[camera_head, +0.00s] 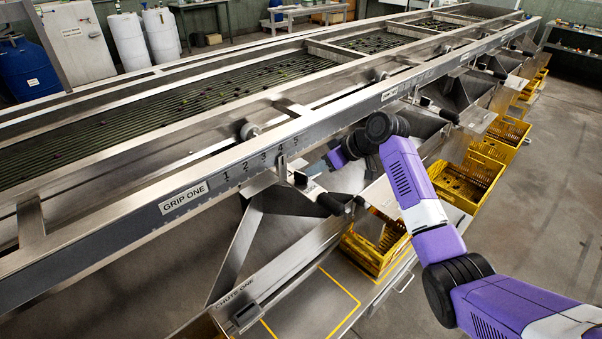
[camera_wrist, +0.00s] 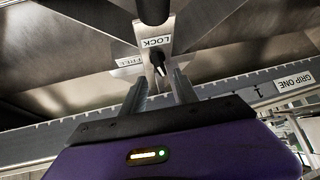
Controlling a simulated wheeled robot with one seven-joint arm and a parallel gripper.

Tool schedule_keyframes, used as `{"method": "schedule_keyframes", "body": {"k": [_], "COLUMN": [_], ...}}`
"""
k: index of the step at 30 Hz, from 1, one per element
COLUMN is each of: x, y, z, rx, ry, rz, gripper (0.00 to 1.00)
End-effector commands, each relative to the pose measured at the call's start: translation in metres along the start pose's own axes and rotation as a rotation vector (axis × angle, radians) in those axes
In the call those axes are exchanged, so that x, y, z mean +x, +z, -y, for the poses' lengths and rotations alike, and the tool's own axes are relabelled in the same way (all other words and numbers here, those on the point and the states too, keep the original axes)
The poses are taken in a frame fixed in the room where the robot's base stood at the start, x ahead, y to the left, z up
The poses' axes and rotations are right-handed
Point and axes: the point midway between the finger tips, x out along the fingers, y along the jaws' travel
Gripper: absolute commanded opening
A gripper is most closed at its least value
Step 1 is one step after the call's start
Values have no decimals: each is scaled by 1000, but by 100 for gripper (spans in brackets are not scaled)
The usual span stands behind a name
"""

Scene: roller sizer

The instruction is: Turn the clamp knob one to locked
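The clamp knob one (camera_wrist: 157,57) is a small black knob with a pale tip, on a metal plate in the wrist view. An upside-down LOCK label (camera_wrist: 157,41) sits just by it, and a FREE label (camera_wrist: 130,62) lies to its left. I cannot tell exactly which label the knob points to. My gripper (camera_wrist: 160,80) is open, its two grey fingers apart and empty, with the knob ahead between the tips. In the head view my gripper (camera_head: 322,168) is beside the clamp at the rail, and the knob is hard to make out there.
A black handle (camera_wrist: 152,10) stands just beyond the knob; it also shows in the head view (camera_head: 331,204). The numbered rail with the GRIP ONE label (camera_wrist: 294,83) runs behind my fingers. Chute one (camera_head: 235,296) and yellow crates (camera_head: 378,258) lie below.

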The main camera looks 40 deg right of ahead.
Motion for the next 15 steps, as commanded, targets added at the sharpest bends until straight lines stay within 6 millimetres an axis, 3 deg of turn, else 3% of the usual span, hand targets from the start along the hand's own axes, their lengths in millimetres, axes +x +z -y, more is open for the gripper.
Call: {"method": "schedule_keyframes", "body": {"k": [8, 15], "x": [8, 43], "y": [-5, -6], "z": [1, 1], "rx": [-130, -128], "ry": [-4, -3], "rz": [-20, -17], "gripper": [36, 36]}}
